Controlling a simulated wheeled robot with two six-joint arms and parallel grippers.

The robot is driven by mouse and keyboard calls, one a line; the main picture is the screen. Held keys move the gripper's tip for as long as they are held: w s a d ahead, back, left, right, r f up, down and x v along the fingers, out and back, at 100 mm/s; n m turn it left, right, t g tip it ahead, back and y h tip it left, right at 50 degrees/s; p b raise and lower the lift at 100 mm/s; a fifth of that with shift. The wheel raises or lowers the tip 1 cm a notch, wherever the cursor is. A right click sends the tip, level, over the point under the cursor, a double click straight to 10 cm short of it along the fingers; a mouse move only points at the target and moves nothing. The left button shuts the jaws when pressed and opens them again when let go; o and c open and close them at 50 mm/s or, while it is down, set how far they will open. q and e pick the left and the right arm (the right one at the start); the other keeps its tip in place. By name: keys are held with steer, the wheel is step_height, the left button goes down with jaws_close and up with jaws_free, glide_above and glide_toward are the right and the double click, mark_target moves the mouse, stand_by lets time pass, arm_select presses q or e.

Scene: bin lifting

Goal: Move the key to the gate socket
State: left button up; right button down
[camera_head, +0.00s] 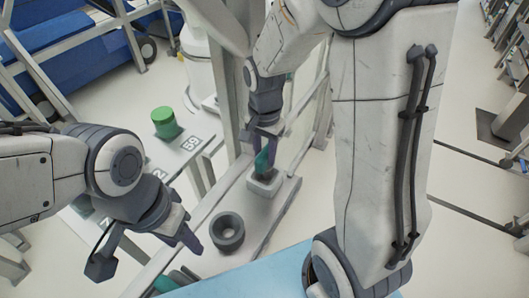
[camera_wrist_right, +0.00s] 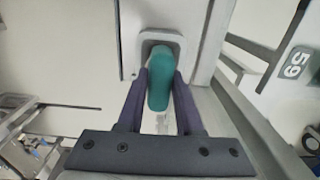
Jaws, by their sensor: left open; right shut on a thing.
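The key is a teal, rounded piece (camera_head: 262,162). My right gripper (camera_head: 266,133) points down and is shut on it, with the key upright between the fingers. The key's lower end is at a pale square socket (camera_head: 264,187) on a grey ledge; I cannot tell how deep it sits. In the right wrist view the key (camera_wrist_right: 163,78) lies between the two purple-grey fingers (camera_wrist_right: 160,98), its far end overlapping the socket's grey frame (camera_wrist_right: 160,36). My left gripper (camera_head: 146,254) is open and empty, at the lower left, apart from the key.
A dark grey ring-shaped holder (camera_head: 228,232) stands on the ledge nearer me. A green cylinder (camera_head: 165,122) stands on a pale numbered table (camera_head: 180,160) to the left. Grey gate posts and rails (camera_head: 231,90) rise close to the right gripper. A light blue surface (camera_head: 245,284) lies at the bottom.

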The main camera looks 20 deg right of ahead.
steer(key=shift+f+b, duration=1.25)
steer(key=shift+f, duration=0.3)
steer(key=shift+c, duration=2.4)
jaws_free()
steer(key=o, duration=0.5)
steer(key=shift+s, duration=0.1)
step_height(320, 180, up, 2)
steer(key=shift+r+p, duration=0.1)
steer(key=shift+p, duration=1)
step_height(320, 180, up, 7)
steer(key=p, duration=0.7)
steer(key=shift+r, duration=0.2)
